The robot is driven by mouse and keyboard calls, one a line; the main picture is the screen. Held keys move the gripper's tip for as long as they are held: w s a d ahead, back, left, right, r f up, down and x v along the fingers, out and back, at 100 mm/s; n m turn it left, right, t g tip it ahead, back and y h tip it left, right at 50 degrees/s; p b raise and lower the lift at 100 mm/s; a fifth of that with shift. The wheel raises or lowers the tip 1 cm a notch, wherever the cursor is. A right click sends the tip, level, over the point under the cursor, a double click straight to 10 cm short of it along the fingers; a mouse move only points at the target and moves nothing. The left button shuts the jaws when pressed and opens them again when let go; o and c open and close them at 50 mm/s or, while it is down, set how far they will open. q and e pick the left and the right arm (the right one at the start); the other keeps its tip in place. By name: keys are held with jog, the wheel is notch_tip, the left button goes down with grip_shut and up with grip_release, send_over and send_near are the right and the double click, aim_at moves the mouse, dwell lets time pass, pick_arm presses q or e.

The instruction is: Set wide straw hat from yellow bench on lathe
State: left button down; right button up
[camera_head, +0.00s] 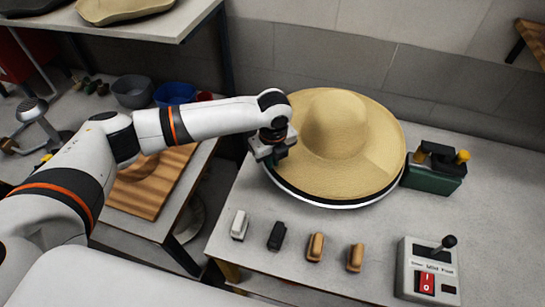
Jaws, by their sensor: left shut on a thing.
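The wide straw hat (336,125) is pale tan with a rounded crown and a broad brim. It lies crown up over a round base with a dark and white edge (335,204) on the grey table at the centre right. The base is mostly hidden under the brim; I cannot tell whether the hat rests fully on it. My left gripper (275,152) is shut on the left edge of the brim; its fingertips are partly hidden. My right gripper is out of view.
A green device with a yellow knob (434,168) stands close right of the hat. Several small blocks, including a black one (277,235), line the front. A control box (428,270) with a lever and red switch sits front right. A wooden board (150,185) lies left.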

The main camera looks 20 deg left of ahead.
pick_arm(q)
jog(key=c, duration=1.4)
grip_release()
jog(key=shift+c, duration=0.2)
notch_tip(320, 180, up, 12)
jog(key=b, duration=0.2)
jog(key=shift+s+d, duration=0.15)
jog(key=shift+s, duration=0.2)
jog(key=shift+f, duration=0.1)
